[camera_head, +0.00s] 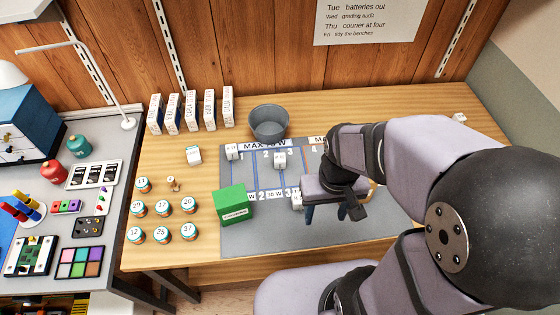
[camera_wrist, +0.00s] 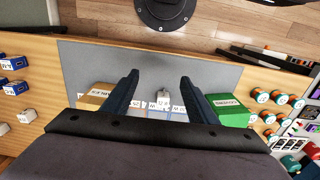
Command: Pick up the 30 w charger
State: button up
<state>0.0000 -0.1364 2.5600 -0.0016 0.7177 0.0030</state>
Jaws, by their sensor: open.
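My gripper (camera_head: 330,212) is open and empty above the front part of the grey mat, with its two blue fingers pointing down. In the wrist view its fingers (camera_wrist: 159,80) stand wide apart. A small white charger (camera_wrist: 163,97) shows between and beyond them on the mat. A white charger (camera_head: 296,200) sits just left of my gripper in the head view, partly hidden by it. Other white chargers stand at the mat's back left (camera_head: 232,151), near its back middle (camera_head: 280,159) and on the wood left of the mat (camera_head: 194,155). I cannot read which charger is 30 W.
A green box (camera_head: 233,204) stands at the mat's left edge, and a tan box (camera_wrist: 97,95) at its other side. A grey bin (camera_head: 269,123) stands behind the mat (camera_head: 255,240). Numbered jars (camera_head: 163,209) and upright white boxes (camera_head: 190,111) are at left. The mat's front is clear.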

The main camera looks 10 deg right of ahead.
jog(key=w+a+f+t+b, duration=0.3)
jog(key=w+f, duration=0.3)
jog(key=w, duration=0.1)
jog(key=w+a+f+t+b, duration=0.2)
jog(key=w+a+f+t, duration=0.1)
jog(key=w+f, duration=0.35)
jog(key=m+t+b, duration=0.1)
jog(key=t+b, duration=0.4)
send_near(280, 165)
jog(key=f, duration=0.1)
jog(key=w+f, duration=0.2)
jog(key=f, duration=0.1)
jog(key=shift+a, duration=0.1)
jog(key=shift+w+t+h+b, duration=0.4)
jog(key=shift+w+t+h, duration=0.1)
jog(key=shift+t, duration=0.5)
jog(key=shift+w+r+t, duration=0.1)
jog(key=shift+r+t, duration=0.05)
jog(key=shift+t, duration=0.15)
jog(key=shift+w, duration=0.1)
jog(key=shift+p+x, duration=1.1)
jog(key=shift+x, duration=2.45)
jog(key=c, duration=1.2)
